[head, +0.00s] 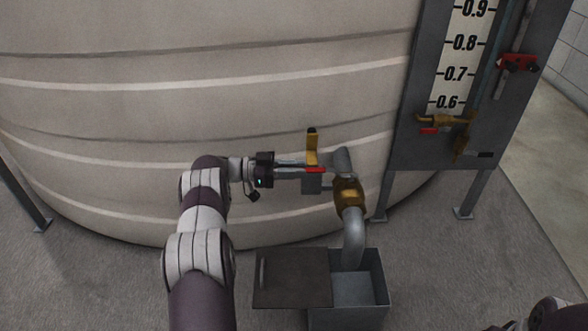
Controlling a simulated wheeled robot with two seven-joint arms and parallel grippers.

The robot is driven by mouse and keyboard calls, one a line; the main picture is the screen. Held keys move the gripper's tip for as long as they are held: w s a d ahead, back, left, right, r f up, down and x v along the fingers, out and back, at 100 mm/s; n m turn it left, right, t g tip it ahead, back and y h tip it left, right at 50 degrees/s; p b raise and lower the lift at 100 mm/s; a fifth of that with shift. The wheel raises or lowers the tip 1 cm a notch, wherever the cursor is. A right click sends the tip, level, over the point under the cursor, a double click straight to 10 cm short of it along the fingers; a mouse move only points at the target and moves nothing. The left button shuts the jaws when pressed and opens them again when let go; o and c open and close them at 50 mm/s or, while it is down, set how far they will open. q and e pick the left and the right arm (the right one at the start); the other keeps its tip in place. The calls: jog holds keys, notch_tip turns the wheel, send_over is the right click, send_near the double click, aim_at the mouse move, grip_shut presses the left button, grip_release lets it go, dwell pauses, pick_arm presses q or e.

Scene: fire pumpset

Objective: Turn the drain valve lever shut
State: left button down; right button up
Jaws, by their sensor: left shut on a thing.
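The drain valve (348,194) is a brass body on a grey pipe low in front of the tank. The fingers partly hide the lever. A yellow upright piece (312,146) with a dark tip stands just behind the fingertips. A small grey plate (311,185) shows just below them. My right gripper is not in view.
The big beige tank (200,90) fills the background close behind the gripper. Below the pipe outlet (353,245) stands a grey open box (375,285) with a dark lid (291,278) to its left. A gauge panel (420,150) on legs stands at right.

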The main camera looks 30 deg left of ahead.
pick_arm(q)
jog(key=shift+w+r, duration=0.1)
jog(key=shift+r, duration=0.05)
jog(key=c, duration=1)
grip_release()
jog(key=v, duration=1.2)
jog(key=shift+a+p, duration=0.3)
jog(key=shift+p, duration=0.05)
